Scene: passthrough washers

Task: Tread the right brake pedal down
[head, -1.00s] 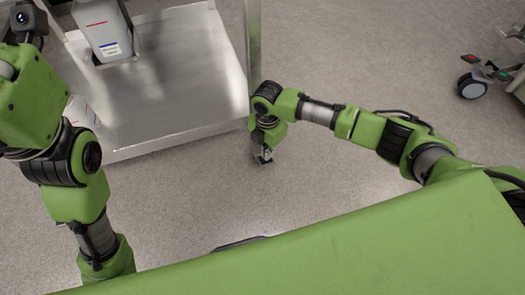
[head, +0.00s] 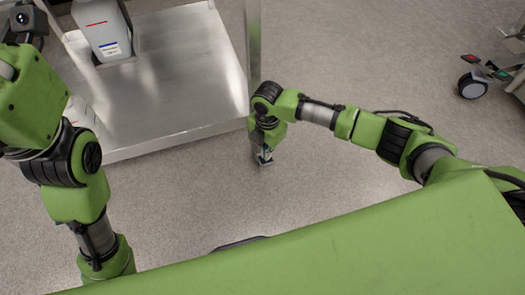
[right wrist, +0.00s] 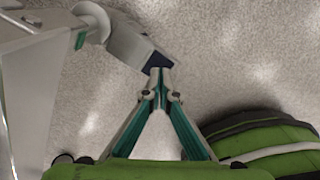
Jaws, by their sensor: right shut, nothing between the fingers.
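In the right wrist view, a grey pedal (right wrist: 133,42) with a dark end pad reaches out from a pale caster-like part at the upper left. My right gripper (right wrist: 158,72) is shut and empty. Its fingertips overlap the near edge of the dark pad in this view; I cannot tell whether they touch it. In the head view my right gripper (head: 264,161) points down beside the right front corner of the steel cart, low over the floor. The pedal is hidden there behind my wrist. My left arm is at the left of the head view, its gripper out of sight.
The steel cart shelf (head: 175,75) carries a white jug (head: 102,28), and an upright post (head: 252,40) rises at its right. Another wheeled stand with a caster (head: 473,86) and red and green pads is at the far right. The floor between is clear.

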